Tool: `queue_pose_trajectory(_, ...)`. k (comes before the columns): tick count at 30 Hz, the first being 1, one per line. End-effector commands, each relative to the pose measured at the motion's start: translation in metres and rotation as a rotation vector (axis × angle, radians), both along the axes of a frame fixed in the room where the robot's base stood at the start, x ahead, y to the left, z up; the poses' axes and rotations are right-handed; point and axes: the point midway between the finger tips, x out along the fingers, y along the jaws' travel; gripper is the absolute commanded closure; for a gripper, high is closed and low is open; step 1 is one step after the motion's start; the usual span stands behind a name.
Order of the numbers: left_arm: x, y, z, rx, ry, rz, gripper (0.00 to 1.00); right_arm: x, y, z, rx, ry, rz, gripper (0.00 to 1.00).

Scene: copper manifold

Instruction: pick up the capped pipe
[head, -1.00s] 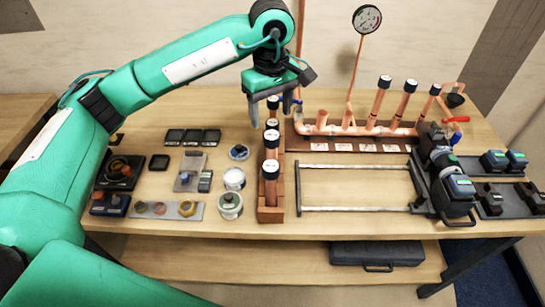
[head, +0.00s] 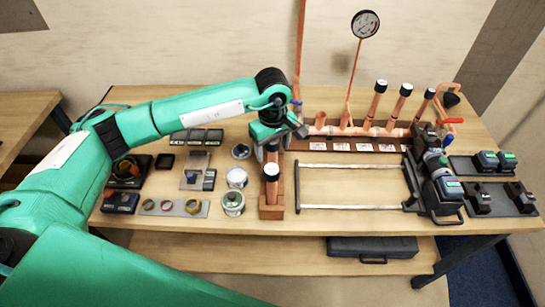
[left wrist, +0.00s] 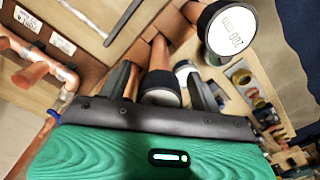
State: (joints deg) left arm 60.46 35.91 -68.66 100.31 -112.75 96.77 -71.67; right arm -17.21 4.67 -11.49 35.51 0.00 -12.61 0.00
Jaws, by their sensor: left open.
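A wooden rack (head: 272,212) holds upright copper pipes with black caps. The front capped pipe (head: 271,184) stands clear of my left gripper and shows its pale cap top. My left gripper (head: 271,150) is lowered over the rack behind it and hides most of the other pipes there. In the left wrist view, my open left gripper (left wrist: 160,80) has one finger on each side of a capped pipe (left wrist: 160,90). A cap with a white "200 mm" label (left wrist: 227,30) is close to the camera, outside the fingers. Contact cannot be told. My right gripper is not in view.
A copper manifold (head: 350,130) with several capped upright pipes and a gauge (head: 365,24) stands behind right. Metal rails (head: 350,207) and a dark clamp device (head: 438,185) lie right of the rack. Tins (head: 232,202) and small parts lie left.

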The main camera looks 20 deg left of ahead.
Motion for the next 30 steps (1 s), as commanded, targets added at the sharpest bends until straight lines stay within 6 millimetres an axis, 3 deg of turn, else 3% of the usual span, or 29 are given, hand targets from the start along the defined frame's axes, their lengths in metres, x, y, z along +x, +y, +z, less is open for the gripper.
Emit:
queue_pose_trajectory(7, 0.000, 0.000, -0.002, 0.001, -0.001, 0.000, 0.36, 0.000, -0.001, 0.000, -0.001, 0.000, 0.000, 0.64)
queue_pose_trajectory(12, 0.000, 0.000, -0.002, 0.001, -0.001, 0.000, 0.69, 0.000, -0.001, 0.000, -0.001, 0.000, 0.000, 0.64)
queue_pose_trajectory(15, 0.000, 0.000, -0.002, 0.001, -0.001, 0.000, 0.84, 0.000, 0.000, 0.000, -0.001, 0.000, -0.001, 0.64)
queue_pose_trajectory(25, 0.001, 0.000, 0.001, -0.001, -0.002, 0.000, 0.84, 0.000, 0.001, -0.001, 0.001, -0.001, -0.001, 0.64)
queue_pose_trajectory(30, 0.001, 0.000, 0.013, 0.000, -0.004, 0.000, 0.84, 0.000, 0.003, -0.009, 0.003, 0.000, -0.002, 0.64)
